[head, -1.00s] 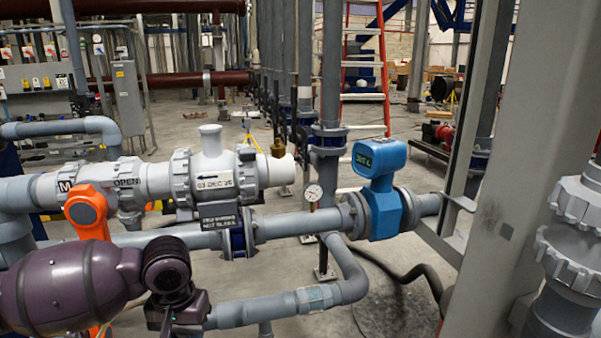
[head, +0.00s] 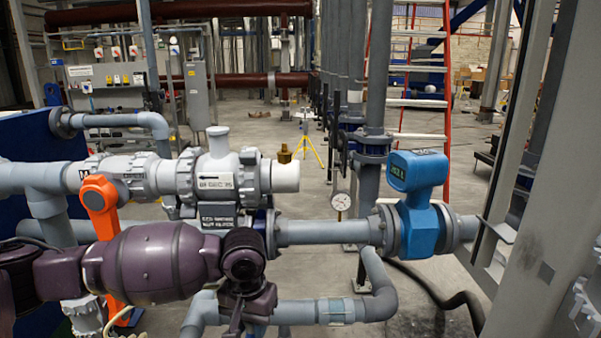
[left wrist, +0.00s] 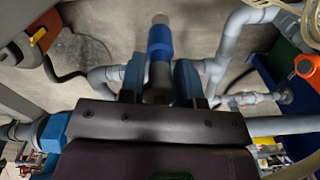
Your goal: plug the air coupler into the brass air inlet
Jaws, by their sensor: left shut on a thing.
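My left gripper (left wrist: 160,78) is shut on the air coupler (left wrist: 159,40), a grey cylinder with a blue band, held between its two fingers in the left wrist view. The coupler points away from the gripper over the grey floor. In the head view my left arm reaches in from the left, and its wrist hides the fingers and coupler. A small brass fitting (head: 284,154), which looks like the brass air inlet, shows at the open end of the white pipe. It is beyond and above my left wrist, apart from it. My right gripper is not in view.
A white valve pipe (head: 215,180) with an orange handle (head: 100,195) runs behind my left arm. A blue flow meter (head: 418,190) and a pressure gauge (head: 341,201) are to the right. A grey lower pipe (head: 335,311) bends near my wrist. A grey post (head: 545,200) stands at far right.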

